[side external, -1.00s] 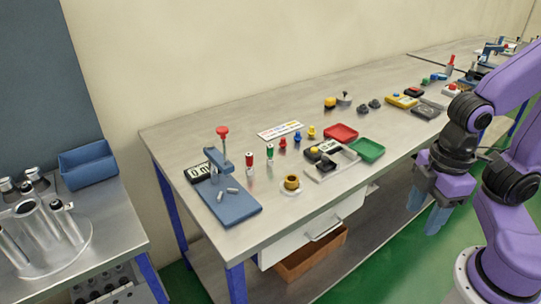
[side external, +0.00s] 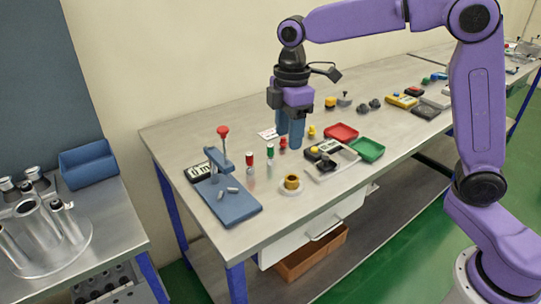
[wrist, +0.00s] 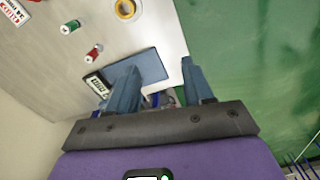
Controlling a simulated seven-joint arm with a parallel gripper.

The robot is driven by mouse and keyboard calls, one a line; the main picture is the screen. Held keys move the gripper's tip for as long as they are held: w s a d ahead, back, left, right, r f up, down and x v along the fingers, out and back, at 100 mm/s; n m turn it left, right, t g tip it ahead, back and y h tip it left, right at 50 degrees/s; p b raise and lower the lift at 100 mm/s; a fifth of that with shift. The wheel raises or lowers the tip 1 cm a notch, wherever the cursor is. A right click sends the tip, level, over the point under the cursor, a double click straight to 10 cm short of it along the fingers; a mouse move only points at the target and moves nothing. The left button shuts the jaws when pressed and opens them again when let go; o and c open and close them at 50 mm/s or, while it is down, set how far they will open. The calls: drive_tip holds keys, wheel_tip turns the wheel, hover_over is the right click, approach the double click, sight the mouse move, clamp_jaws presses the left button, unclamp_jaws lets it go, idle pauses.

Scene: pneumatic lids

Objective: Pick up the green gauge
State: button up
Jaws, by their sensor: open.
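The green gauge (side external: 270,153), a small green cylinder with a white lower part, stands upright on the steel bench. It also shows in the upper left of the wrist view (wrist: 71,27), outside the space between the fingers. My gripper (side external: 290,140) has blue fingers pointing down and is open and empty. In the side view it appears just right of the gauge and above the bench; its exact height is hard to tell. In the wrist view the fingers (wrist: 161,72) are spread wide with no object between them.
A similar red-and-white gauge (side external: 249,159) stands left of the green one. A blue stand with a red knob (side external: 223,133) rises farther left. A brass ring (side external: 292,182) sits in front. Red and yellow pieces stand near the fingers. Red and green trays (side external: 367,150) lie to the right.

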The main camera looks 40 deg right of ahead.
drive_tip(key=w+d+n, duration=0.1)
drive_tip(key=w+d, duration=0.2)
drive_tip(key=w, duration=0.8)
drive_tip(key=n, duration=0.1)
hover_over(271, 145)
wheel_tip(271, 145, down, 2)
drive_tip(key=f, duration=1.1)
drive_tip(key=shift+s+a+f, duration=0.1)
drive_tip(key=shift+s, duration=0.15)
drive_tip(key=shift+w+f, duration=0.15)
drive_tip(key=shift+f, duration=1.15)
drive_tip(key=shift+w+f, duration=0.1)
drive_tip(key=shift+f, duration=1.2)
clamp_jaws()
